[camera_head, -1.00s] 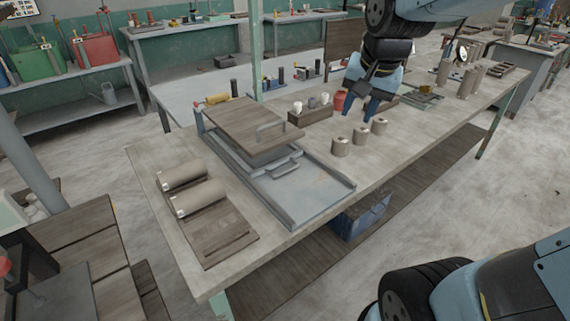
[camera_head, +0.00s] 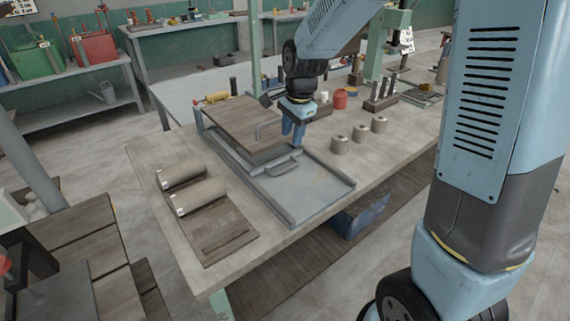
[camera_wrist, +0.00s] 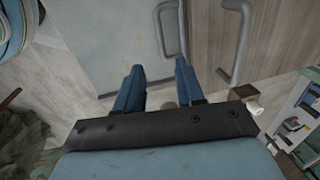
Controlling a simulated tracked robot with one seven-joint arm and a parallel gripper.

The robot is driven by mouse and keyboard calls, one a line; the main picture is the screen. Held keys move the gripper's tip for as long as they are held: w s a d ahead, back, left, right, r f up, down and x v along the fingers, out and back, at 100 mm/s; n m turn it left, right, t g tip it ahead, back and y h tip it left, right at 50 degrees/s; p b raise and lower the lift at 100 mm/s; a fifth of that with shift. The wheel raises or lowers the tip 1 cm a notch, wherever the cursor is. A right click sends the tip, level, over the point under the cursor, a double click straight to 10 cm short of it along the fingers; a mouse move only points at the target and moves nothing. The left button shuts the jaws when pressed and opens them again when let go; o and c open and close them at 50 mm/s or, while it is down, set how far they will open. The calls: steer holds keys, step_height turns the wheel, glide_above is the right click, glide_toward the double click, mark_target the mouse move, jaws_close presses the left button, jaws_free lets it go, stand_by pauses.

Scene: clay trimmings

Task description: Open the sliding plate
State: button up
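A grey metal tray with side rails (camera_head: 315,190) lies on the workbench; its light grey floor fills the upper left of the wrist view (camera_wrist: 105,35). A grey plate with a bar handle (camera_head: 283,165) sits at the tray's inner end, partly under a wooden board (camera_head: 240,118) that has its own upright handle. In the wrist view, the plate's handle (camera_wrist: 172,32) is ahead of the fingers and the board's handle (camera_wrist: 238,45) is to its right. My gripper (camera_head: 293,130) is open and empty, pointing down beside the board's right side; its fingers are apart in the wrist view (camera_wrist: 158,66).
Two clay rolls (camera_head: 200,193) lie on a wooden board at the left. A red pot (camera_head: 340,98) and wooden block stand behind my gripper. The tray's front part is empty.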

mark_target(286, 168)
steer(key=f, duration=0.4)
steer(key=w+a+f, duration=0.1)
steer(key=f, duration=0.3)
steer(key=w+f, duration=0.1)
steer(key=f, duration=0.3)
steer(key=shift+a+f, duration=0.15)
steer(key=shift+f, duration=0.1)
jaws_close()
